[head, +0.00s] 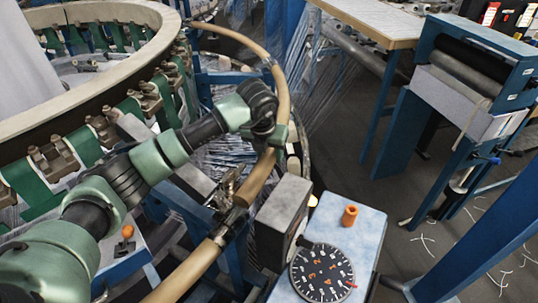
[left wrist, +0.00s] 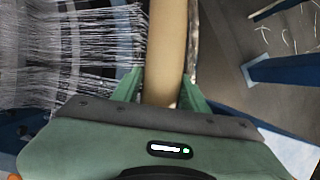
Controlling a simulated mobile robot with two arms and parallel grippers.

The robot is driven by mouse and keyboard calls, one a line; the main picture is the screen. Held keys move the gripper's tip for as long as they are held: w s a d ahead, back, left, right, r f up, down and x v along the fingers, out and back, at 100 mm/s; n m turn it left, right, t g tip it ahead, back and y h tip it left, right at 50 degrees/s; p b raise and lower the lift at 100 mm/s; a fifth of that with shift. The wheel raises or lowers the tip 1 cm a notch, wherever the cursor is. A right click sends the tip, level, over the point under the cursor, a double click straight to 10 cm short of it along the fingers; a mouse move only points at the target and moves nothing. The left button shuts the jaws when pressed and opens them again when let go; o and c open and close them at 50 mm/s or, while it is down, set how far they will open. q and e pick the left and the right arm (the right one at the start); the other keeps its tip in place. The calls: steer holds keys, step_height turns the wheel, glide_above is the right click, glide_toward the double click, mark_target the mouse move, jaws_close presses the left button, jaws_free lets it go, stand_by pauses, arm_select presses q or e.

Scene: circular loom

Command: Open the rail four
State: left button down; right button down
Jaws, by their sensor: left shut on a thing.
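A tan, curved rail (head: 262,172) runs around the outside of the loom, from the top middle of the head view down to the lower left. A dark metal clamp or joint (head: 232,216) sits on it near the lower middle. My left gripper (head: 275,136) reaches over from the left and is shut on the rail above that joint. In the left wrist view the rail (left wrist: 167,45) passes between the two green fingers (left wrist: 162,92). The part of the rail under the palm is hidden. My right gripper is not in view. I see no number marking this rail.
The loom's round ring (head: 100,62) fills the upper left. A grey box (head: 283,215) and a pale blue stand with a round black dial (head: 321,273) and an orange knob (head: 350,215) stand right of the rail. Blue frames and a wooden-topped table (head: 375,18) lie beyond. Floor shows at right.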

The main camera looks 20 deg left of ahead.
arm_select(q)
steer(key=w+a+r+g+h+p, duration=0.1)
steer(key=r+p, duration=0.4)
steer(key=r, duration=0.5)
steer(key=w+a+r+g+h+p, duration=0.1)
steer(key=w+r+g+p, duration=0.1)
steer(key=r+p, duration=0.3)
step_height(320, 180, up, 5)
steer(key=shift+w+a+f, duration=0.1)
steer(key=shift+w+a, duration=0.05)
steer(key=shift+w, duration=0.25)
